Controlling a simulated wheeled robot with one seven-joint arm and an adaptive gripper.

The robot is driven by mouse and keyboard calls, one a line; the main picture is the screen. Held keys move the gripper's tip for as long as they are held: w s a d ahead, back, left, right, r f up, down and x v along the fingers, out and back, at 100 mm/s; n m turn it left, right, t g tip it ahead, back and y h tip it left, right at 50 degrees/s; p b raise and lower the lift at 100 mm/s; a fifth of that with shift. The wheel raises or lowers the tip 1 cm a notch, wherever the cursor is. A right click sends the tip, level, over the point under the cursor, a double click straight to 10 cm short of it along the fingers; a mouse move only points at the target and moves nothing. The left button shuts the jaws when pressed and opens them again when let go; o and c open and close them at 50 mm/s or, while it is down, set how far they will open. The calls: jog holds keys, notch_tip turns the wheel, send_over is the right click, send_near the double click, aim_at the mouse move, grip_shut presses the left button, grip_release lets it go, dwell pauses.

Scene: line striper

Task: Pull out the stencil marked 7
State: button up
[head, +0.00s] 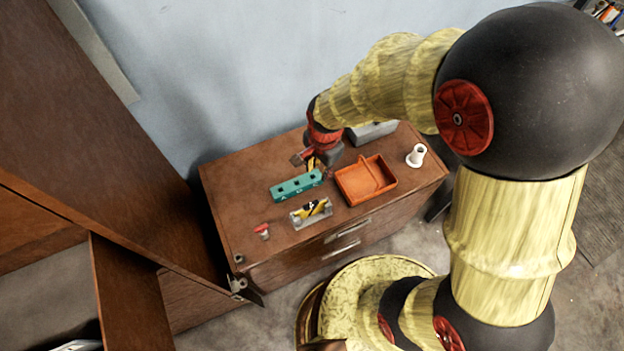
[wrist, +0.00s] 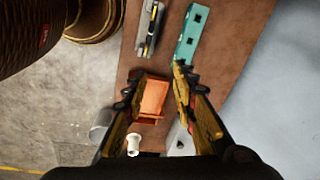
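No stencil with a readable 7 shows in either view. A grey holder (head: 299,221) near the front of the cabinet top carries yellow and black pieces, too small to read; the holder also shows at the top of the wrist view (wrist: 141,48). A teal block (head: 296,186) with square holes lies behind it, and shows in the wrist view (wrist: 187,45) beyond the right fingertip. My gripper (wrist: 157,84) is open, its fingers wide apart with nothing held. In the head view my gripper (head: 309,161) is above the cabinet top, behind the teal block.
An orange tray (head: 352,192) with a divider lies right of the teal block. A white flanged spool (head: 416,155) stands at the right, a grey box (head: 372,132) at the back. A small red-topped item (head: 262,230) is front left. The cabinet top (head: 232,200) is bare at left.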

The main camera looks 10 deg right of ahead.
aim_at(311, 203)
jog(key=shift+s+a+f+m+g+b, duration=0.25)
jog(key=shift+a+f+m+b, duration=0.45)
jog(key=shift+f, duration=2.4)
jog(key=shift+s+a+f+m+g+b, duration=0.3)
jog(key=shift+f+b, duration=0.8)
jog(key=shift+f, duration=2)
jog(key=shift+s+a+f+m+g+b, duration=0.1)
jog(key=shift+s+a+f+m+b, duration=0.5)
jog(key=shift+f, duration=2.5)
jog(key=shift+w+d, duration=0.25)
jog(key=shift+c, duration=0.2)
grip_shut()
